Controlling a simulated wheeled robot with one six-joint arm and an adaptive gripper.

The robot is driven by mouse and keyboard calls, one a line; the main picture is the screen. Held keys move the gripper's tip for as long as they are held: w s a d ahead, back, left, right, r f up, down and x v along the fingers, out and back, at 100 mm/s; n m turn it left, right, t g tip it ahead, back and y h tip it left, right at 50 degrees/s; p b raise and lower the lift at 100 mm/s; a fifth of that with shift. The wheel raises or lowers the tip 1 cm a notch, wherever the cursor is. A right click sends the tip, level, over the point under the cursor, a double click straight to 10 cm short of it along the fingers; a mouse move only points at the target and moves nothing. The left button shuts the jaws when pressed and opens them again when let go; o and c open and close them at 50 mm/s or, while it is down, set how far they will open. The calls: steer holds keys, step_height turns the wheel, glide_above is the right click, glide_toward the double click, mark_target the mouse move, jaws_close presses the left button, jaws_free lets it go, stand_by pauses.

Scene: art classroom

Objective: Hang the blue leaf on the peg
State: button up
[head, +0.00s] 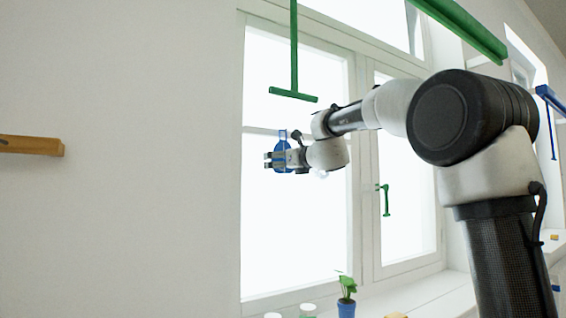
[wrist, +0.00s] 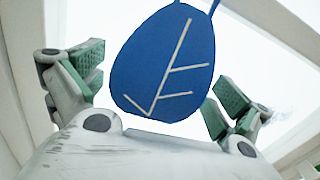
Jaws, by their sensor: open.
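The blue leaf (head: 283,148) shows in front of the bright window, upright with a blue loop at its top. In the wrist view the leaf (wrist: 163,65) is large, with white veins, and its loop runs out of the top of the picture. My gripper (head: 268,160) is open at the leaf. In the wrist view its green-padded fingers (wrist: 155,85) stand apart on either side of the leaf, with a visible gap to it. What bears the leaf is not visible. I cannot tell which thing is the peg.
A green T-shaped hanger (head: 294,60) hangs above the leaf in the picture. A green bar (head: 462,28) and a blue bracket (head: 549,100) are at upper right. A wooden piece (head: 30,145) juts in at left. A potted plant (head: 346,300) stands on the sill below.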

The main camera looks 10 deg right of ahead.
steer(key=shift+s, duration=0.1)
steer(key=v, duration=1.2)
steer(key=s+f+n+g, duration=0.3)
steer(key=s+f+n, duration=0.1)
steer(key=f+n, duration=0.5)
steer(key=s+f+n+g, duration=0.4)
steer(key=f+n, duration=0.5)
steer(key=s+d+f+n+g+h, duration=0.2)
steer(key=s+d+f+n, duration=0.2)
steer(key=s, duration=0.5)
steer(key=s+d+f+n+g+h, duration=0.1)
steer(key=s+d+f+n, duration=0.3)
steer(key=s+f, duration=0.4)
steer(key=s+d+f+n+g+h, duration=0.2)
steer(key=s+d+f+n+g, duration=0.1)
steer(key=s, duration=0.7)
step_height(320, 180, down, 3)
steer(key=shift+s+d+f+n+h, duration=0.25)
steer(key=shift+d+n, duration=0.35)
steer(key=shift+n, duration=0.6)
steer(key=shift+w, duration=0.1)
